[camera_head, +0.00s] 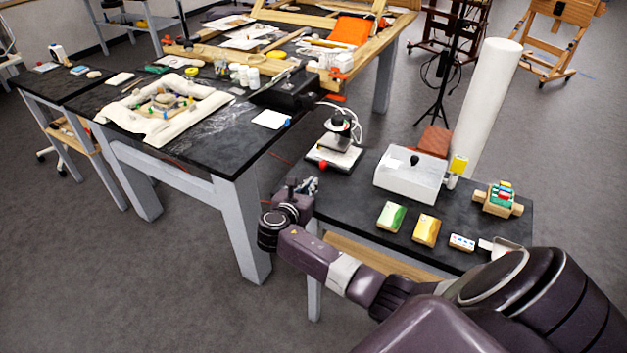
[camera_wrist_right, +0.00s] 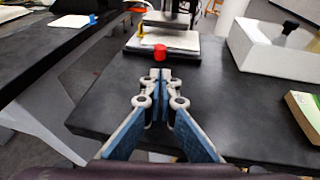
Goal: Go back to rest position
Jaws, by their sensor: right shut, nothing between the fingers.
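My right gripper (camera_head: 303,187) is at the near left corner of the black side table (camera_head: 350,205). In the right wrist view its fingers (camera_wrist_right: 160,78) are together and empty, above the tabletop. A small press-like device with a red knob (camera_wrist_right: 160,52) stands just beyond the fingertips, and the gripper looks apart from it. The same device (camera_head: 340,140) shows in the head view at the back left of the side table. My right arm reaches in from the lower right. My left gripper is not in view.
A white box (camera_head: 408,180), a green block (camera_head: 391,216), a yellow block (camera_head: 426,230) and a rack of coloured items (camera_head: 499,200) are on the side table. A larger black table (camera_head: 200,140) with a cloth and many items stands left. Grey floor is free at lower left.

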